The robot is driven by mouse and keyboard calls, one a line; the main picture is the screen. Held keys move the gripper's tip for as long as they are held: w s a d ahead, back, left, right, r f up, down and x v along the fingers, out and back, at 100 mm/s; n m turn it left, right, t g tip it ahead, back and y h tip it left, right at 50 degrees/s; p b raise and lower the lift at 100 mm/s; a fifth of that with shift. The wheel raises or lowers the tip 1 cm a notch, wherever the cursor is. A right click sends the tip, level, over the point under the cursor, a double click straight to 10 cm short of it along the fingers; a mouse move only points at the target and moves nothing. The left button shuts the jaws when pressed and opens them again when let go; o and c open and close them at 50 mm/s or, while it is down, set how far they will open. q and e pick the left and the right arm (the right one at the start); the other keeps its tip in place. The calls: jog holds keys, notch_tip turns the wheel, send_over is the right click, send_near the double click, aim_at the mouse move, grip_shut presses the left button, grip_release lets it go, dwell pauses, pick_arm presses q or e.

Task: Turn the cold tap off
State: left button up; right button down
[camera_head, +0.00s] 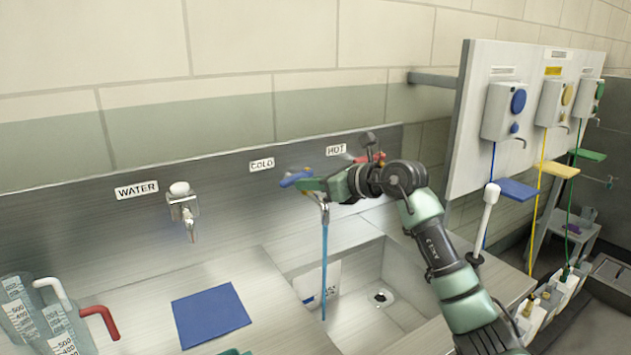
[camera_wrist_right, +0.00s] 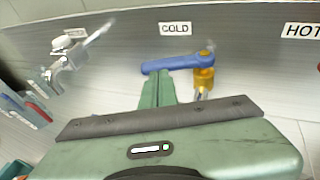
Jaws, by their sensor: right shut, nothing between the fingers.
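The cold tap's blue lever (camera_head: 294,178) is under the COLD label on the steel backsplash. In the right wrist view the lever (camera_wrist_right: 185,62) lies roughly sideways, running left from its brass valve body (camera_wrist_right: 205,78). A blue stream of water (camera_head: 324,265) falls from the spout into the sink. My right gripper (camera_head: 310,184) is shut and empty. Its fingertips (camera_wrist_right: 158,76) are at the lever's left part, touching or very close to it; I cannot tell which. My right arm hides part of the tap area. My left gripper is not in view.
The hot tap's red handle (camera_head: 371,158) is close beside my right wrist. The sink (camera_head: 385,265) is below. A WATER tap (camera_head: 184,205), a blue mat (camera_head: 210,314) and measuring jugs (camera_head: 40,320) are at left. A dispenser board (camera_head: 470,120) stands at right.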

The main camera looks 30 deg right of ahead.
aim_at(288, 181)
jog(key=shift+w+a+r+p, duration=0.1)
jog(key=shift+w+a+p, duration=0.2)
jog(key=shift+w+a, duration=1.2)
jog(key=shift+d, duration=0.1)
